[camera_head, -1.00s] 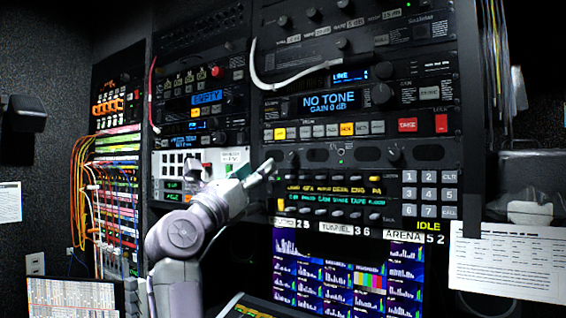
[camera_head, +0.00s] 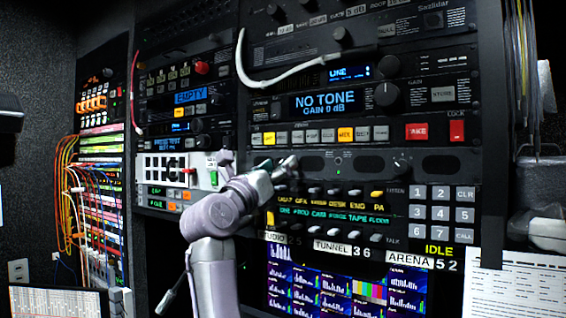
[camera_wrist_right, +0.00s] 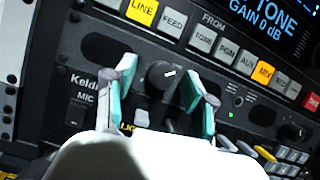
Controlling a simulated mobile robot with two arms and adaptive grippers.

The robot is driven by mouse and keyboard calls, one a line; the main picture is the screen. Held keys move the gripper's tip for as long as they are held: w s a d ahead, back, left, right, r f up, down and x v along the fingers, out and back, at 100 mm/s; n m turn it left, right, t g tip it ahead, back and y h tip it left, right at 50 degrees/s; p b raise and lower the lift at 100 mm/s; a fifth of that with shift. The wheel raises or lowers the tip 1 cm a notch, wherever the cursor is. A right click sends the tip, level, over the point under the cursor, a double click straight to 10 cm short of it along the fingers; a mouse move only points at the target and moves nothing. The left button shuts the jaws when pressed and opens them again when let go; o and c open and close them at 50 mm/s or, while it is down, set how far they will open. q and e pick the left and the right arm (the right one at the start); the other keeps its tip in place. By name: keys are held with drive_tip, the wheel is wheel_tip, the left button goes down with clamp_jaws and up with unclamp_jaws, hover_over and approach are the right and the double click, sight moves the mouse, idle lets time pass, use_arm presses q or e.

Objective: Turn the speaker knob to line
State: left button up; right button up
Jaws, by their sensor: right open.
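A round black knob (camera_wrist_right: 160,76) with a short white pointer mark sits on the black intercom panel (camera_wrist_right: 235,112) in the right wrist view. The mark points to the right and slightly up there. My right gripper (camera_wrist_right: 160,92) is open, with one teal-padded finger on each side of the knob. I cannot tell whether the pads touch it. In the head view my right gripper (camera_head: 276,170) is at the left part of the same panel and largely hides this knob. The word MIC shows left of the gripper in the wrist view; the knob's own label is not readable. My left gripper is not in view.
A button row (camera_head: 340,134) with lit LINE and MIX keys runs just above. Small key rows (camera_head: 330,205) and monitor screens (camera_head: 325,285) lie below. A white cable (camera_head: 290,83) hangs above.

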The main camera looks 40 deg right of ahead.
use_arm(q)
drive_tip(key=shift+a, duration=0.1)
use_arm(e)
drive_tip(key=shift+d+r, duration=0.1)
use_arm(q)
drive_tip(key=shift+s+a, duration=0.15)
use_arm(e)
drive_tip(key=shift+c, duration=0.2)
clamp_jaws()
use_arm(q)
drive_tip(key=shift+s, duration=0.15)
use_arm(e)
drive_tip(key=shift+n, duration=0.4)
drive_tip(key=shift+n+t, duration=0.3)
drive_tip(key=shift+o, duration=0.2)
unclamp_jaws()
